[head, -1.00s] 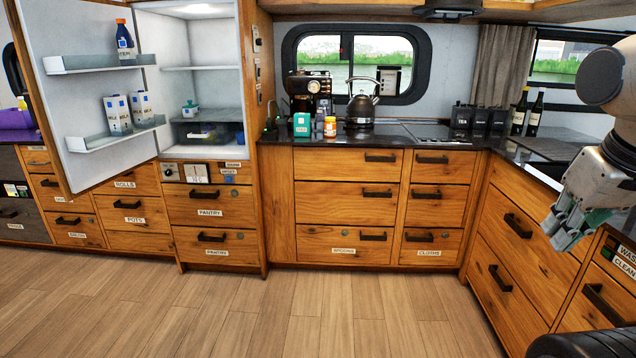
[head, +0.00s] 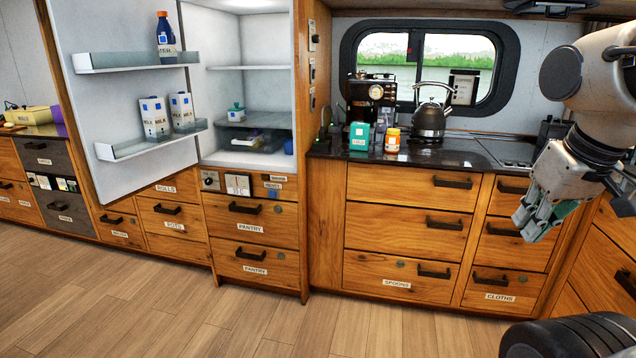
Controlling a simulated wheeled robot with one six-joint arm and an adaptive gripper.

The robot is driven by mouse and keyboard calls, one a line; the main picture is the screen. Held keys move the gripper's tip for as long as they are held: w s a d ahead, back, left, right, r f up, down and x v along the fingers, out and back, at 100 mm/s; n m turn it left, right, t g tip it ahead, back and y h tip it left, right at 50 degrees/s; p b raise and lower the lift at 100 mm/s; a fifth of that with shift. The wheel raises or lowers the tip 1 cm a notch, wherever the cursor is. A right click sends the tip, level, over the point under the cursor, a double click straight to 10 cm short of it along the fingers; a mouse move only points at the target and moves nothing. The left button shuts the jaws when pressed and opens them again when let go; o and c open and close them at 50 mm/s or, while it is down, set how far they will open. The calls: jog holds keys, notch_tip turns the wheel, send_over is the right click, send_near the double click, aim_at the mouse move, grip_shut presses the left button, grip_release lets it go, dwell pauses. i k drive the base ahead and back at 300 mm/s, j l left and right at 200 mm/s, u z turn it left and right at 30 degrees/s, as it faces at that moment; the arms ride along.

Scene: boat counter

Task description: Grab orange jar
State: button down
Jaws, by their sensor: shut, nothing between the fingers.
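The orange jar (head: 392,140) stands upright on the dark counter (head: 330,150), near its front edge. It has an orange body, a pale label and a pale lid. A teal box (head: 359,136) stands just left of it and the kettle (head: 431,118) is to its right, a little behind. My gripper (head: 538,222) is at the right of the head view, pointing down, with greenish fingertips. It is shut and empty, and well apart from the jar, to its right and lower in the picture.
A black coffee machine (head: 371,97) stands behind the teal box and jar. The open fridge door (head: 125,95) juts out at left with bottles and cartons on its shelves. Drawers (head: 405,235) front the counter. The wooden floor (head: 150,300) ahead is clear.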

aim_at(392, 142)
jog(key=i+j+z, duration=0.55)
jog(key=j, duration=0.35)
jog(key=i+l+u, duration=0.3)
jog(key=i+l, duration=0.45)
jog(key=i, duration=0.25)
jog(key=i+l+u, duration=0.25)
jog(key=i+l, duration=0.6)
jog(key=l, duration=0.15)
